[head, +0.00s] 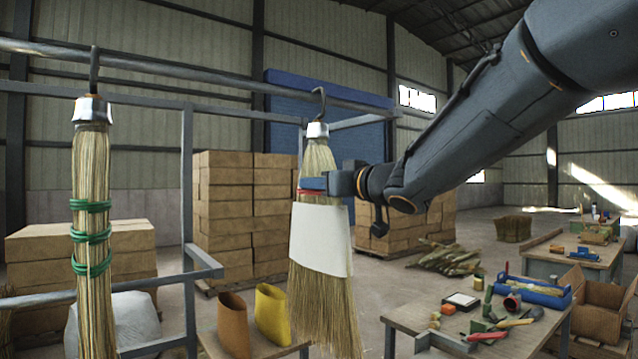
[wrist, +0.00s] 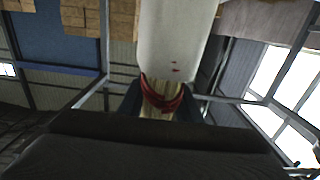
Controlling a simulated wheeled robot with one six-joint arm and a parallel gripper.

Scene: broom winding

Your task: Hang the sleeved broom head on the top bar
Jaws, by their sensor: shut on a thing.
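The sleeved broom head (head: 321,240) is upright, with a white sleeve, a red binding, a silver cap and a dark hook on top. Its hook is at the top bar (head: 225,82) and looks to be over it; I cannot tell if the bar bears its weight. My gripper (head: 314,184) is shut on the broom head by the red binding, just above the sleeve. In the wrist view the white sleeve (wrist: 177,40) and red binding (wrist: 165,98) show between the fingers (wrist: 160,106); the hook is out of sight.
A green-bound broom (head: 92,180) hangs from the bar at left. Below stand a yellow sleeve (head: 272,312) and an orange sleeve (head: 233,322) on a small table. A tool-covered workbench (head: 415,318) is at right. Stacked boxes (head: 225,215) stand behind.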

